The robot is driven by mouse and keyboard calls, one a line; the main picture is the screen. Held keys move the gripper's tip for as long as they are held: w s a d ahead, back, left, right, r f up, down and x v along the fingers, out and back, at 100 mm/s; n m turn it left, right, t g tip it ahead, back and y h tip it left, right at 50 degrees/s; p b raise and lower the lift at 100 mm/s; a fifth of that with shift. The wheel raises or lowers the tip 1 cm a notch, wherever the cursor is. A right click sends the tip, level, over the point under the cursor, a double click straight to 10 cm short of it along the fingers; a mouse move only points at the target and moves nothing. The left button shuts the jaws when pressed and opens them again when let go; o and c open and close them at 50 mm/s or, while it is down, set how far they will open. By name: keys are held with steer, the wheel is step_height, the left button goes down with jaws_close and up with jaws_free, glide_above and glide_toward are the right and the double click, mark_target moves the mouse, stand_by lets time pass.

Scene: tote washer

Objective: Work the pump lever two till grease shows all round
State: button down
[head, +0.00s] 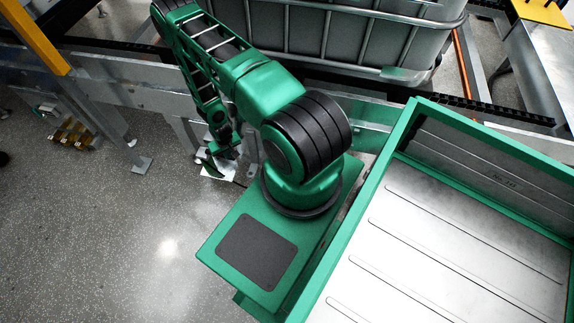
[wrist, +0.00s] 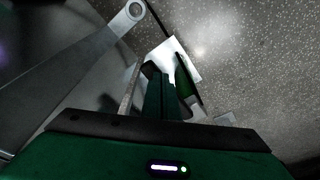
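My gripper (head: 216,160) hangs low at the left side of my arm, beside the grey machine frame. In the wrist view its two green and dark fingers (wrist: 169,85) are apart, with a narrow gap and nothing clearly held. A white plate (wrist: 183,58) lies beyond the fingertips; it also shows under the gripper in the head view (head: 210,171). A thin pale bar (wrist: 130,90) stands left of the fingers, apart from them as far as I can see. I cannot tell whether it is a pump lever. No lever number or grease is discernible.
A grey metal frame rail (head: 110,66) runs behind the gripper, with a leg (head: 115,135) at left. A yellow bar (head: 35,38) slants at upper left. A caged tank (head: 340,35) stands behind my arm. The speckled floor (head: 120,220) at lower left is clear.

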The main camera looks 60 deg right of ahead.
steer(key=shift+f, duration=0.1)
stand_by(0.3)
step_height(320, 180, down, 3)
steer(key=shift+f, duration=0.1)
stand_by(0.5)
steer(key=shift+r, duration=2.7)
